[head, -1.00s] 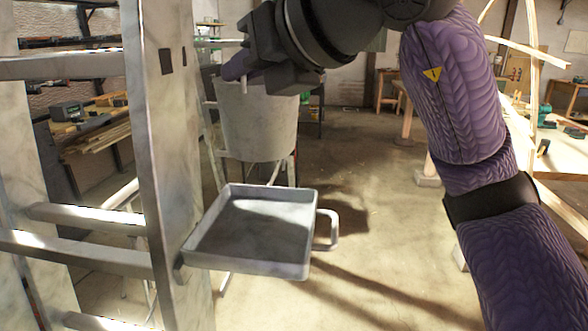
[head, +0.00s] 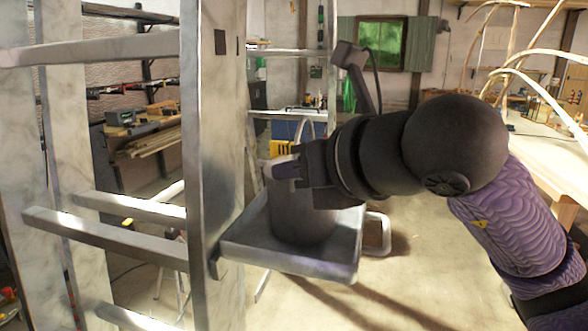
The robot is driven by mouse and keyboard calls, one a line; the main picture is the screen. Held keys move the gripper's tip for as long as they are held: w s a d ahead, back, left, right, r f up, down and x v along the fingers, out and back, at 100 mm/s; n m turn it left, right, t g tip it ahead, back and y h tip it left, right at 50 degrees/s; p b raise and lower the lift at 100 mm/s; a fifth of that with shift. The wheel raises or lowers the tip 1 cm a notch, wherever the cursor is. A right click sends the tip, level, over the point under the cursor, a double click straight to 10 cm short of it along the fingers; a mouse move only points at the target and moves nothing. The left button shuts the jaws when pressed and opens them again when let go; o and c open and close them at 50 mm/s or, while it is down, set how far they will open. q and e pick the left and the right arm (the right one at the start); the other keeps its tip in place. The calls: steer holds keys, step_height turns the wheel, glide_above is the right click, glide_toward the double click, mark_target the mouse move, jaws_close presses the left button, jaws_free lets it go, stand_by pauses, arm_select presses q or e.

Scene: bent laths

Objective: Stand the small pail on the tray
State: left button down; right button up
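The grey metal pail (head: 303,218) is upright over the floor of the square metal tray (head: 285,262), inside its low rim. Its base appears to rest on the tray, though a very small gap cannot be ruled out. My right gripper (head: 287,171) reaches in from the right at the pail's top edge. My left gripper is out of view.
The tray juts from a pale ladder-like frame (head: 212,120), whose post and rungs (head: 105,238) fill the left. A looped handle (head: 378,235) sticks out on the tray's right side. Bent laths (head: 525,75) stand at the upper right. Floor below the tray is open.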

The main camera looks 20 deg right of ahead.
steer(key=o, duration=0.4)
steer(key=shift+c, duration=0.2)
steer(key=shift+r, duration=0.1)
steer(key=v, duration=1.2)
steer(key=shift+p, duration=0.45)
